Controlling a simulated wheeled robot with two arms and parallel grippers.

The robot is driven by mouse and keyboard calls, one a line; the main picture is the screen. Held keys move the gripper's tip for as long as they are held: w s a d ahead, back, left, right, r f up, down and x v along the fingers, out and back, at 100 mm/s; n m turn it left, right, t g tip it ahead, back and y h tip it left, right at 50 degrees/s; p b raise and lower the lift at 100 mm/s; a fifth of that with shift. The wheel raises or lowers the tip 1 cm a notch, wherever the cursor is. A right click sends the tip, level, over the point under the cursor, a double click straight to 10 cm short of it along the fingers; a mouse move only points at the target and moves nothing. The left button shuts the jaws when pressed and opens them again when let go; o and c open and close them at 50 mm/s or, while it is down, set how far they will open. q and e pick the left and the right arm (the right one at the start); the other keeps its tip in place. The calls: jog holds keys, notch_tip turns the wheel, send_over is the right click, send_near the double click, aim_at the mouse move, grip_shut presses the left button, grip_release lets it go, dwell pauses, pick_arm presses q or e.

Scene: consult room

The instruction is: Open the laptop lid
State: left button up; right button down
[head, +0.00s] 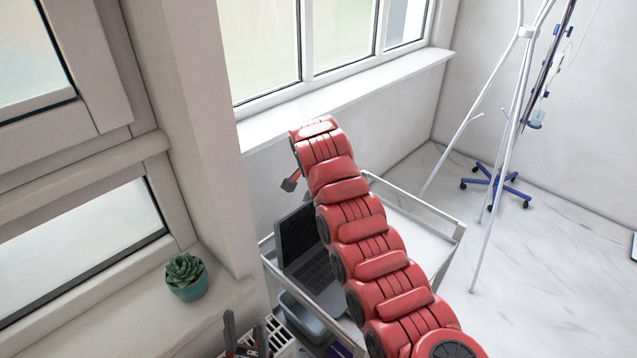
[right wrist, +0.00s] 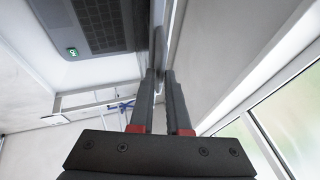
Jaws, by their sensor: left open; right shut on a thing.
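The laptop stands on a white metal cart (head: 450,247). Its lid (head: 298,235) is raised well up from the keyboard base (head: 318,272), with the dark screen showing. My red right arm crosses in front of its right side. In the right wrist view the keyboard (right wrist: 103,25) lies at upper left, and my right gripper (right wrist: 160,76) is shut on the edge of the lid. In the head view that grip is hidden behind the arm. My left gripper (head: 246,338) is open and empty at the bottom edge, below and left of the laptop.
A grey bin (head: 305,318) sits on a lower level of the cart. A potted succulent (head: 186,278) stands on the window sill at left. The windowed wall is close behind the cart. An IV stand (head: 505,150) and open floor are at right.

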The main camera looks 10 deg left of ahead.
jog(key=c, duration=1)
grip_release()
jog(key=shift+o, duration=0.2)
jog(key=p+v, duration=1.1)
jog(key=v, duration=0.6)
jog(key=shift+r, duration=0.15)
